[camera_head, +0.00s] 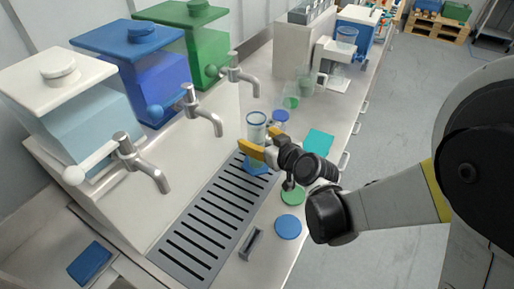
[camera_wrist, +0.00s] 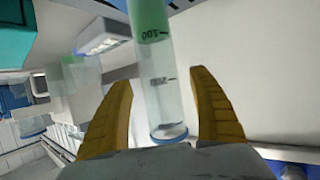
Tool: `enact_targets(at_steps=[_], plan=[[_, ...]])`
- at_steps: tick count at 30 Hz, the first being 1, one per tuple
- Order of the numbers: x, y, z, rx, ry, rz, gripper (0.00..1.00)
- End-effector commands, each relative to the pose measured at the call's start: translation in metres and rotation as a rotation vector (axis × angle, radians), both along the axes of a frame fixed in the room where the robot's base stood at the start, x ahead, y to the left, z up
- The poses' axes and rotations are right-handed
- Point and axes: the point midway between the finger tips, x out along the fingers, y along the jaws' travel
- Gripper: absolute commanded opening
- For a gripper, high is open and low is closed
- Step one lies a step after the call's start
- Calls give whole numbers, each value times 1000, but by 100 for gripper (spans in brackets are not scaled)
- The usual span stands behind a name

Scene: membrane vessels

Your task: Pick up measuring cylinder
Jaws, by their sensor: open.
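The measuring cylinder (camera_head: 256,132) is clear with a blue rim and stands near the far end of the slotted drain grate. In the wrist view the cylinder (camera_wrist: 164,95) shows a green band and a "100" mark. My gripper (camera_head: 258,143) has yellow fingers. In the wrist view its fingers (camera_wrist: 160,105) are spread, one on each side of the cylinder, with a visible gap on both sides. The gripper partly hides the lower cylinder in the head view.
Three vessels, white (camera_head: 65,100), blue (camera_head: 150,70) and green (camera_head: 195,40), stand behind metal taps (camera_head: 200,110) on the left. The grey grate (camera_head: 205,225) lies below the taps. Blue (camera_head: 288,227) and green (camera_head: 292,195) discs and a teal block (camera_head: 319,143) lie along the counter's right edge.

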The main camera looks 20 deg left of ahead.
Motion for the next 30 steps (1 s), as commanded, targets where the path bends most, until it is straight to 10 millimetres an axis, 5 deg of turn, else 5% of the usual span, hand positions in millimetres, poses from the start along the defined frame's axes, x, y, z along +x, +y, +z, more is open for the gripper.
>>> enact_targets(at_steps=[9, 15, 25, 30], plan=[[6, 10, -4, -1, 0, 0, 69], [6, 9, -4, -1, 0, 0, 7], [6, 9, -1, -1, -1, 0, 5], [6, 9, 16, -1, -1, 0, 5]])
